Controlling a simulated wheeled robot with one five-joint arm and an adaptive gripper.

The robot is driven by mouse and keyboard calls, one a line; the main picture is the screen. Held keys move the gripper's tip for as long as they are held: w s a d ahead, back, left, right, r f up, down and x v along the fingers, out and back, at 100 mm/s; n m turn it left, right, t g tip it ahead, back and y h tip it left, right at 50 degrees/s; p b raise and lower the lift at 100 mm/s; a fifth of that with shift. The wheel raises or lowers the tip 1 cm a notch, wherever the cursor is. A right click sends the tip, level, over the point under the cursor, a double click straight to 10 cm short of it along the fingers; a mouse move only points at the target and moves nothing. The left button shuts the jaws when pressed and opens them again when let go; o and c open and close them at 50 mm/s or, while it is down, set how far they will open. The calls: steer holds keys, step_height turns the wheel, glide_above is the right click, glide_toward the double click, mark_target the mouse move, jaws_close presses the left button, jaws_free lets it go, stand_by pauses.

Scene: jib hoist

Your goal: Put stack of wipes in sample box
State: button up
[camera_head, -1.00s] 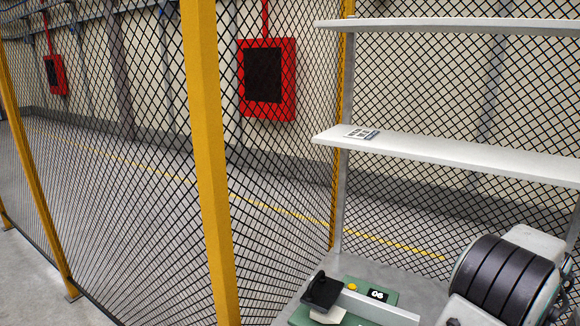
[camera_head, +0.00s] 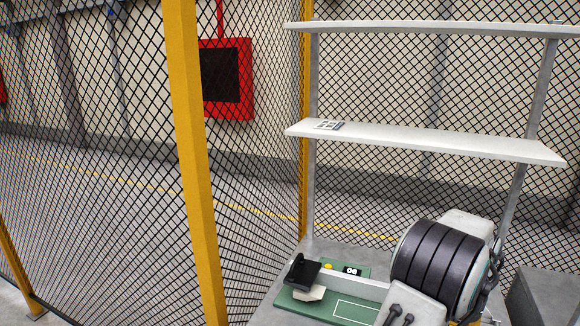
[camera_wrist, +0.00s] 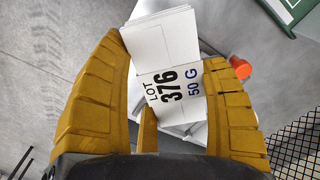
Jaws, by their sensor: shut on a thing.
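In the wrist view, my gripper (camera_wrist: 166,95) is closed with its yellow ribbed fingers on either side of a white stack of wipes (camera_wrist: 163,42). The stack carries a label printed "LOT 376 50 G". Its lower part is partly covered by the fingers. I cannot tell a sample box in either view.
In the head view, a green board (camera_head: 350,308) lies on a grey bench under a white shelf (camera_head: 420,141). A yellow post (camera_head: 190,160) and mesh fence stand left. In the wrist view, an orange round part (camera_wrist: 241,67) and a green-edged object (camera_wrist: 275,14) show at right.

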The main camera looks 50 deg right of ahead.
steer(key=w+a+f+n+p, duration=0.1)
steer(key=w+a+f+n, duration=0.2)
steer(key=w+a+n, duration=0.4)
steer(key=w+a+f+n+p, duration=0.1)
steer(key=w+a+f+n, duration=0.2)
steer(key=w+a, duration=1.9)
steer(key=w+a+f+n+p, duration=0.1)
steer(key=w+a+f+n, duration=0.1)
steer(key=w+a+n, duration=1)
steer(key=shift+w+a+f+n, duration=0.4)
steer(key=shift+w+a, duration=1.05)
steer(key=shift+w, duration=1.95)
